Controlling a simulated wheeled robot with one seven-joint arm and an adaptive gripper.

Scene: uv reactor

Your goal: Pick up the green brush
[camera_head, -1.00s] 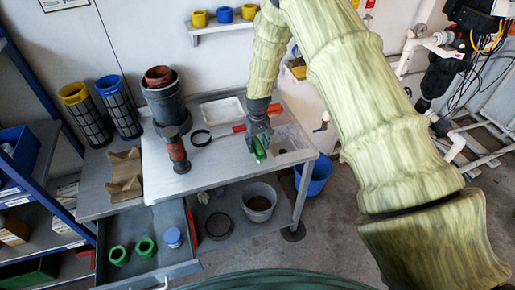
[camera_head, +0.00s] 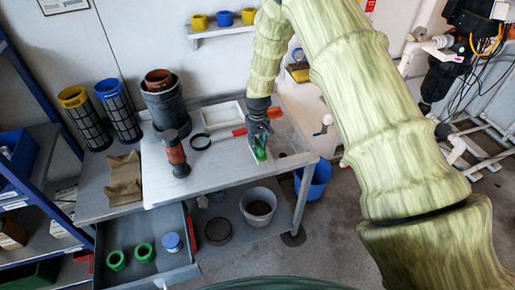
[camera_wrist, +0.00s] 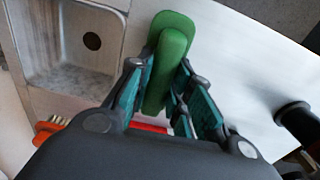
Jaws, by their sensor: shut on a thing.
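The green brush (camera_head: 260,154) is at the right part of the steel bench, beside the sink basin. My gripper (camera_head: 258,137) comes down on it from above and is shut on it. In the wrist view the green brush (camera_wrist: 173,48) lies between the two fingers of my gripper (camera_wrist: 166,88), with its rounded green end sticking out past the fingertips. Its lower part is hidden by the fingers and gripper body. I cannot tell whether the brush still touches the bench.
The sink basin (camera_wrist: 75,45) is close beside the brush. A red brush (camera_wrist: 50,126) lies near my gripper. An open drawer (camera_head: 150,268) juts out below.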

